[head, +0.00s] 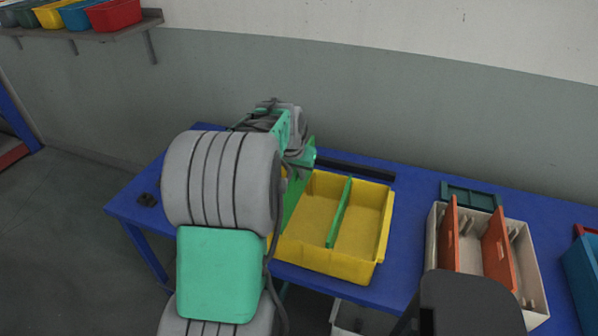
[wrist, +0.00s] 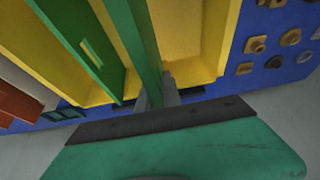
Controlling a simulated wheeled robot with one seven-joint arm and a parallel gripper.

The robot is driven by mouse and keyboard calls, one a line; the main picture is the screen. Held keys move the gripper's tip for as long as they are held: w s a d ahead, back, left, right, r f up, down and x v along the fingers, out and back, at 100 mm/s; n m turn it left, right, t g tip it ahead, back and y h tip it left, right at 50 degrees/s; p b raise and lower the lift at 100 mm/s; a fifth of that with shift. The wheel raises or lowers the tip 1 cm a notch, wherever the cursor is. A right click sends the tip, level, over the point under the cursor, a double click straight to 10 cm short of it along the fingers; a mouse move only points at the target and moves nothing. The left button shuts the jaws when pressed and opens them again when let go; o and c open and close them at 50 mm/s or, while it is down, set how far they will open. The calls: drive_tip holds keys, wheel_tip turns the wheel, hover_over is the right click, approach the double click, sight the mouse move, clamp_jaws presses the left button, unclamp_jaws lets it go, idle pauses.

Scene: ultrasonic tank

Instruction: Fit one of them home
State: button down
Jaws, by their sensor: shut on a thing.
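A yellow bin (head: 325,265) stands on the blue table. One green divider (head: 340,212) stands across its inside; in the wrist view this divider (wrist: 75,45) shows a slot near its top. My gripper (wrist: 157,95) is shut on a second green divider (wrist: 133,35), which also shows in the head view (head: 301,195). The held divider is at the left part of the bin, roughly parallel to the other one, and rises above the rim. My arm hides the bin's left side and most of the gripper in the head view. I cannot tell whether the held divider's lower edge touches the bin.
A pale bin (head: 535,285) with orange dividers (head: 497,250) stands to the right, a dark green container (head: 470,195) behind it. A dark bar (head: 355,170) lies behind the yellow bin. Several small fittings (wrist: 255,45) lie on the table (head: 415,215). A wall is behind.

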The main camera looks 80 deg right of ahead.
wheel_tip(320, 180, down, 12)
drive_tip(key=b, duration=0.8)
idle(2.1)
drive_tip(key=shift+r, duration=0.15)
drive_tip(key=c, duration=1.5)
unclamp_jaws()
drive_tip(key=shift+o, duration=0.2)
drive_tip(key=v, duration=0.7)
drive_tip(key=shift+a+r, duration=0.2)
drive_tip(key=shift+r, duration=0.2)
